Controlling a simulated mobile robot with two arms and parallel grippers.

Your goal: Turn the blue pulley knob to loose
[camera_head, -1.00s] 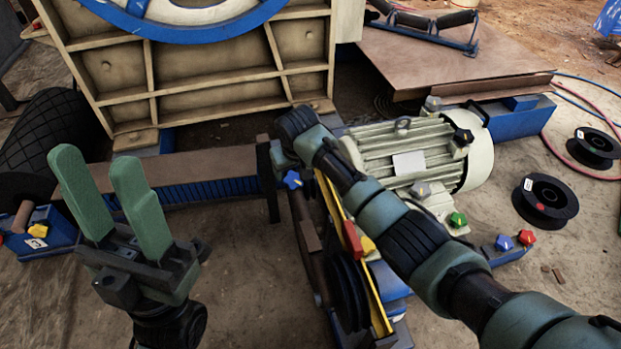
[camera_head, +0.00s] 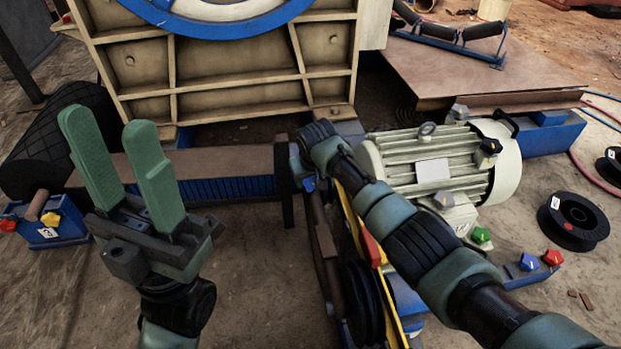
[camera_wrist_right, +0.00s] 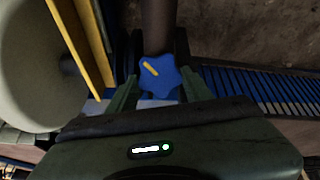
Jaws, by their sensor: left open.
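The blue pulley knob (camera_wrist_right: 158,78) is star-shaped with a yellow pointer mark, which slants towards the upper left in the right wrist view. In the head view only a small part of the knob (camera_head: 309,184) shows beside my right gripper (camera_head: 301,170). In the wrist view my right gripper (camera_wrist_right: 159,88) has one finger on each side of the knob; it looks open, with narrow gaps, though contact is hard to judge. My left gripper (camera_head: 118,165) is open and empty, with green fingers pointing up at the left.
A motor (camera_head: 435,165) with black, green and grey knobs stands right of the pulley (camera_head: 362,300). Blue and red knobs (camera_head: 540,262) sit on a bracket at right. A yellow guard (camera_head: 372,270) runs beside the pulley. A cable spool (camera_head: 574,219) lies on open ground.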

